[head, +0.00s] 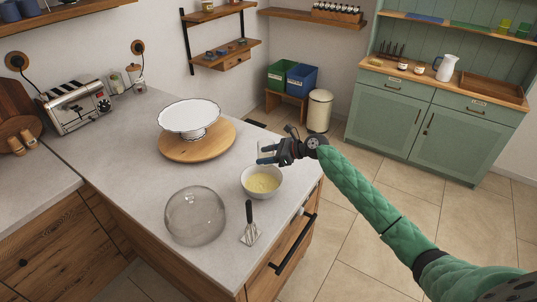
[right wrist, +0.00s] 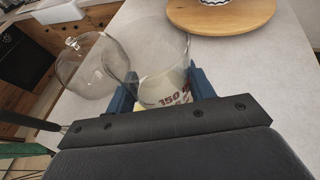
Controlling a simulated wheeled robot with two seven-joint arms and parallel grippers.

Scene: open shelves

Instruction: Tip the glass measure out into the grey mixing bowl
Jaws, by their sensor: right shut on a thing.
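The mixing bowl (head: 247,189), pale grey, stands upright on the counter in the head view with pale yellow contents (head: 263,183). My right gripper (head: 266,152) is just above the bowl's far rim, shut on the clear glass measure. In the right wrist view the glass measure (right wrist: 150,50) sits between the blue fingers, with red "150" markings near its lower part. Pale yellow shows at or through its lower part; I cannot tell whether it is inside the glass or the bowl behind. Its exact tilt is unclear. My left gripper is not in view.
A white cake stand (head: 189,118) on a round wooden board (head: 170,150) stands behind and left of the bowl. A glass dome (head: 195,215) and a slotted spatula (head: 250,225) lie in front. A toaster (head: 75,107) is far left. The counter's right edge is close to the bowl.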

